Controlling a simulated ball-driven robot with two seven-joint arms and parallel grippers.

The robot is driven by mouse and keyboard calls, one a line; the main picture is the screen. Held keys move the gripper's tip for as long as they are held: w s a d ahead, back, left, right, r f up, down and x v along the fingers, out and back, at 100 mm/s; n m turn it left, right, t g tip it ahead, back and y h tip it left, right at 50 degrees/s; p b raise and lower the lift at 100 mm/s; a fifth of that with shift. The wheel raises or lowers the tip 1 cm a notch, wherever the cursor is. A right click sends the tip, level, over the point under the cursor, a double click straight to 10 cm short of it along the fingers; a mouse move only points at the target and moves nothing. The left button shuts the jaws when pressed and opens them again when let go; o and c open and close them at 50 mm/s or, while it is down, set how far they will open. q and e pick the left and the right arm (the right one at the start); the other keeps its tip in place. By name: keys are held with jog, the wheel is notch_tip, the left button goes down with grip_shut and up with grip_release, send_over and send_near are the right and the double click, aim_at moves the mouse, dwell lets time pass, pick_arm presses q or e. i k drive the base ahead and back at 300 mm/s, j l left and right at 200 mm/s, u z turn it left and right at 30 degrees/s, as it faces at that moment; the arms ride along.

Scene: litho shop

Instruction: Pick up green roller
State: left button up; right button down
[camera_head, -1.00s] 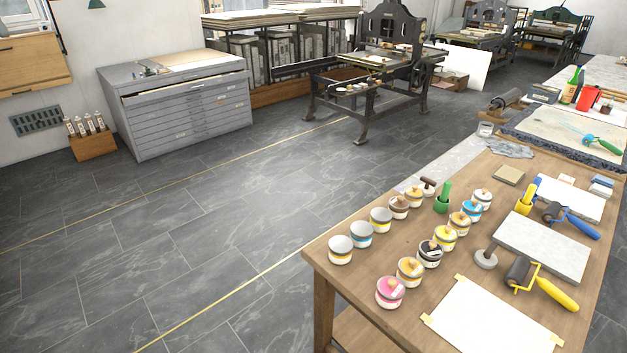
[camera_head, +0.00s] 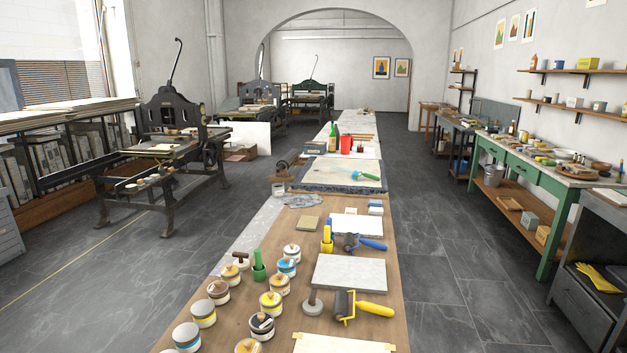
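The green roller (camera_head: 363,175) lies on the pale stone slab (camera_head: 318,176) at the middle of the long work table. Its green handle points to the right and a small light-blue head shows at its left end. A blue-handled roller (camera_head: 364,243) and a yellow-handled roller (camera_head: 360,307) lie nearer on the wooden top. Neither of my grippers is in view.
Several ink tins (camera_head: 271,303) crowd the table's near left. A green bottle (camera_head: 333,137) and red container (camera_head: 346,145) stand beyond the slab. Floor is free on both sides; a press (camera_head: 175,130) stands left, a green bench (camera_head: 520,163) right.

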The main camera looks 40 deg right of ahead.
aim_at(366, 174)
jog(key=z, duration=1.55)
